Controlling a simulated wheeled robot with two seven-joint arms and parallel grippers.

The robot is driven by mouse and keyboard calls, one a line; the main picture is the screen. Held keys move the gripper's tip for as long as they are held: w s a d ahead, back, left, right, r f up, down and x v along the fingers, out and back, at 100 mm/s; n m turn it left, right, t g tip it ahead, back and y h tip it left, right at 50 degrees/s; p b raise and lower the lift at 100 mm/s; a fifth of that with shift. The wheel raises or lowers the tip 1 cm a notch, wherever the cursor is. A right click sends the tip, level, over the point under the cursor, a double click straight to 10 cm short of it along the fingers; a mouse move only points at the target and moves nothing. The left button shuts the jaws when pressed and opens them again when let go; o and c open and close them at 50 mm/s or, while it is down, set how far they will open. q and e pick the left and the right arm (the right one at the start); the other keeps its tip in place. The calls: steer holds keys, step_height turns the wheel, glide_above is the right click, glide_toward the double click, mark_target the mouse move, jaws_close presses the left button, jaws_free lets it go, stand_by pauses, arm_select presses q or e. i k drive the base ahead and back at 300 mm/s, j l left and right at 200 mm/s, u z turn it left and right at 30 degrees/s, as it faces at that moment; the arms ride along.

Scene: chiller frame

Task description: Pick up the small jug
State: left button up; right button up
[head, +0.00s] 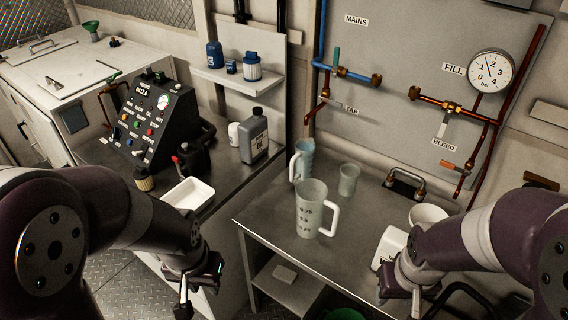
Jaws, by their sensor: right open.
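The smaller jug (304,155) is bluish with its handle to the left. It stands upright on the grey metal table (262,215), towards the back. A larger pale jug (310,212) with printed markings and a white handle stands in front of it and hides its lower part. My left gripper (198,290) is low at the left, away from both jugs, and whether its jaws are open is unclear. My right gripper (398,299) is open at the table's front right, apart from the jugs.
A pale cup (349,179) stands right of the smaller jug. A white container (388,246) and a white bowl (428,214) are near my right arm. The left counter holds a control box (152,120), a grey bottle (254,138) and a white tray (188,193). Pipes line the back wall.

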mark_target(303, 159)
steer(key=i+j+z, duration=0.15)
steer(key=z, duration=0.25)
steer(key=i+j+z, duration=0.2)
steer(key=z, duration=0.2)
steer(key=i+j+z, duration=0.15)
steer(key=z, duration=0.3)
steer(key=i+j+z, duration=0.1)
steer(key=j+z, duration=0.3)
steer(key=i+j, duration=0.1)
steer(key=j, duration=0.25)
